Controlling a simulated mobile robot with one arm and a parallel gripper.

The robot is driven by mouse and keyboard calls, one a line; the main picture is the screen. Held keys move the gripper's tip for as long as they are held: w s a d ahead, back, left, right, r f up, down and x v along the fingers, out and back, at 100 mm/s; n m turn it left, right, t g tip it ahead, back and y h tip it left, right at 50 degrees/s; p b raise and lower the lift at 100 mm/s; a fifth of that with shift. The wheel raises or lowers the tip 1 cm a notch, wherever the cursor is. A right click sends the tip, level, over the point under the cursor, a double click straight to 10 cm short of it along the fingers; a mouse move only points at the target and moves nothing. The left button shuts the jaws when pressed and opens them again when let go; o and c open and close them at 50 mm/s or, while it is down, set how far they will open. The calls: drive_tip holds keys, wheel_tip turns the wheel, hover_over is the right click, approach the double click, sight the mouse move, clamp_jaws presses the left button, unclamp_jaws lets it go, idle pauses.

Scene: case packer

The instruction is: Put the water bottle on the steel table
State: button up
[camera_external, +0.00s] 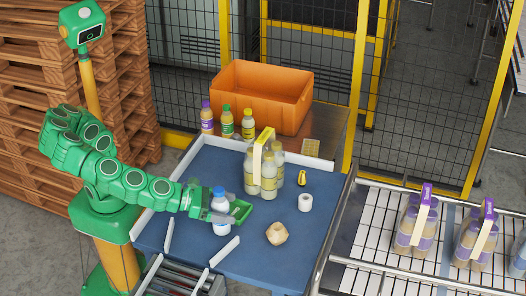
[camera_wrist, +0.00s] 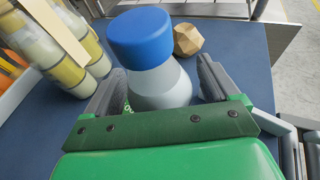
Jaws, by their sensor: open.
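The water bottle, with a blue cap and a pale body (camera_external: 220,203), stands upright on the blue work surface; it also shows in the wrist view (camera_wrist: 160,88). My gripper (camera_external: 228,213) is open, low over the surface, with its fingers on either side of the bottle body. In the wrist view, my gripper (camera_wrist: 160,84) has a finger left and right of the bottle, and the bottle's lower part is hidden. A metal-topped table (camera_external: 326,128), apparently the steel table, is at the back under an orange crate.
A banded bottle pack (camera_external: 268,178) stands behind the bottle. A beige faceted object (camera_external: 277,233), a white roll (camera_external: 305,202) and a small yellow object (camera_external: 302,178) lie to the right. Three small bottles (camera_external: 227,122) stand by the orange crate (camera_external: 262,95). The metal top has room right of the crate.

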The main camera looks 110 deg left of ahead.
sight(225, 200)
drive_tip(key=shift+w, duration=0.1)
drive_tip(key=shift+c, duration=0.4)
drive_tip(key=c, duration=1.3)
drive_tip(key=shift+r, duration=0.45)
wheel_tip(225, 200, up, 2)
drive_tip(key=shift+d+r, duration=0.1)
drive_tip(key=s+a+r, duration=0.3)
drive_tip(key=s+r, duration=0.6)
drive_tip(key=s, duration=0.4)
drive_tip(key=shift+s+a+r, duration=0.2)
drive_tip(key=shift+s+r, duration=0.1)
drive_tip(key=shift+r, duration=0.1)
